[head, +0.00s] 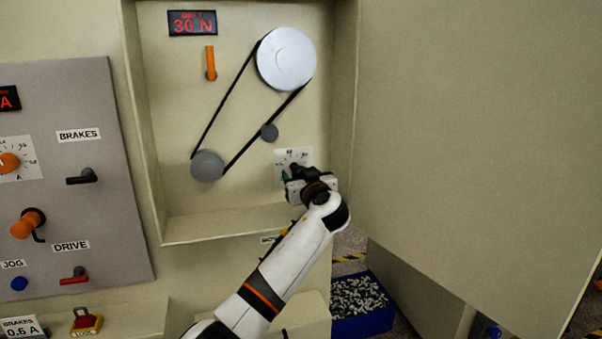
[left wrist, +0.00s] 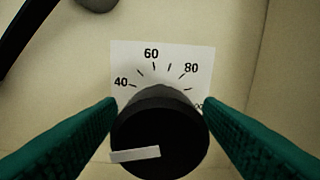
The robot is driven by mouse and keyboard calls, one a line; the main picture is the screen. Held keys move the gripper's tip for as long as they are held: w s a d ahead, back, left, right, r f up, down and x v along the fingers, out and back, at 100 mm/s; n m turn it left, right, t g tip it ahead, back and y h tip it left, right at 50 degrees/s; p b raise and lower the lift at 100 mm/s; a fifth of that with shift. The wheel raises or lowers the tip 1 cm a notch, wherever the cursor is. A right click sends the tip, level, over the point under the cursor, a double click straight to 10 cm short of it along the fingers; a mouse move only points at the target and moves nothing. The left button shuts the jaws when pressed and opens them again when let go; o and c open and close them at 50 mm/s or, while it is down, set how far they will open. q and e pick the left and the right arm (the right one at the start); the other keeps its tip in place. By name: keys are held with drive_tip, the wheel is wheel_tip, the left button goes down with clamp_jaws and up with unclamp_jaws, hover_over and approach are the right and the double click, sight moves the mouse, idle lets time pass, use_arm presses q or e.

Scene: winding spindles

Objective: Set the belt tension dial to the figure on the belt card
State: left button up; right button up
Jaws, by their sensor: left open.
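The belt tension dial is a black knob (left wrist: 160,135) on a white scale plate (left wrist: 190,52) with 40, 60 and 80 legible; the lower numbers are hidden. Its white pointer mark faces left, slightly downward, below the 40. My left gripper (left wrist: 160,125) is open, its green fingers on either side of the knob; contact cannot be told. In the head view the left gripper (head: 289,178) covers the dial, and the scale plate (head: 306,155) shows above it. A red display (head: 193,23) reads 30 N. No belt card is recognisable. My right gripper is not in view.
The dial sits in a recessed box with a black belt (head: 224,103) around a large pulley (head: 286,59) and a small one (head: 207,166). An orange lever (head: 210,62) is above. A large open door panel (head: 470,130) stands right. A brakes card (head: 20,327) reads 0.6 A.

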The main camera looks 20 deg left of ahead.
use_arm(q)
drive_tip(key=c, duration=1)
drive_tip(key=shift+o, duration=0.2)
drive_tip(key=shift+f+m, duration=0.1)
drive_tip(key=shift+m, duration=0.3)
drive_tip(key=shift+m+b, duration=0.6)
drive_tip(key=shift+m, duration=0.8)
drive_tip(key=m, duration=0.3)
drive_tip(key=shift+m+b, duration=0.3)
drive_tip(key=shift+m, duration=0.1)
drive_tip(key=shift+m+p, duration=0.45)
drive_tip(key=shift+m, duration=1.75)
